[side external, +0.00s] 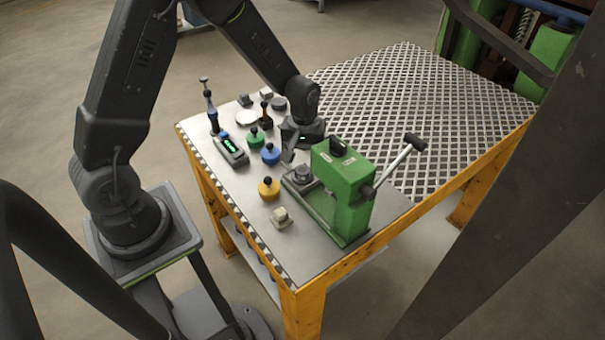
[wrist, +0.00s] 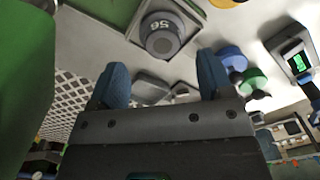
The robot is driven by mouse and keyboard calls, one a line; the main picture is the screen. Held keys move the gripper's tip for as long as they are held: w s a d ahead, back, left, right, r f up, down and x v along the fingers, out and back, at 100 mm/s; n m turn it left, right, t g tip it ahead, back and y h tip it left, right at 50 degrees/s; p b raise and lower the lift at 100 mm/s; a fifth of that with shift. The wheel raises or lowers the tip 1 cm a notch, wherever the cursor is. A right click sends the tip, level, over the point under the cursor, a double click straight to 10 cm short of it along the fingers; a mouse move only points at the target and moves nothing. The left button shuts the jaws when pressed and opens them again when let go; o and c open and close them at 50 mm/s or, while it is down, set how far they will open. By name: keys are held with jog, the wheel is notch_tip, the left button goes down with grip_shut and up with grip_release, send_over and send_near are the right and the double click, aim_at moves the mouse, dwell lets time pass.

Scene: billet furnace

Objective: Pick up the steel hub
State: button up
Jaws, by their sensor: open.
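A grey stepped round part, which looks like the steel hub (side external: 302,173), sits upright in the base of the green press. In the wrist view the hub (wrist: 163,37) shows its dark top with pale digits, inside a light square seat. My gripper (side external: 290,153) is over the table just behind and left of the press, close to the hub. In the wrist view my gripper (wrist: 160,66) has its two blue fingers wide apart with nothing between them. The hub lies beyond the fingertips, apart from both.
The green press (side external: 343,185) with its lever stands close beside the hub. Blue (side external: 270,154), green (side external: 254,138) and yellow (side external: 268,188) knobbed pieces stand to the left. The metal grating (side external: 420,110) is clear.

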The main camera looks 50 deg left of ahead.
aim_at(303, 170)
notch_tip(303, 170, down, 4)
jog(key=shift+a+f, duration=0.15)
jog(key=shift+c, duration=0.2)
jog(key=c, duration=1.2)
grip_shut()
jog(key=shift+r, duration=0.2)
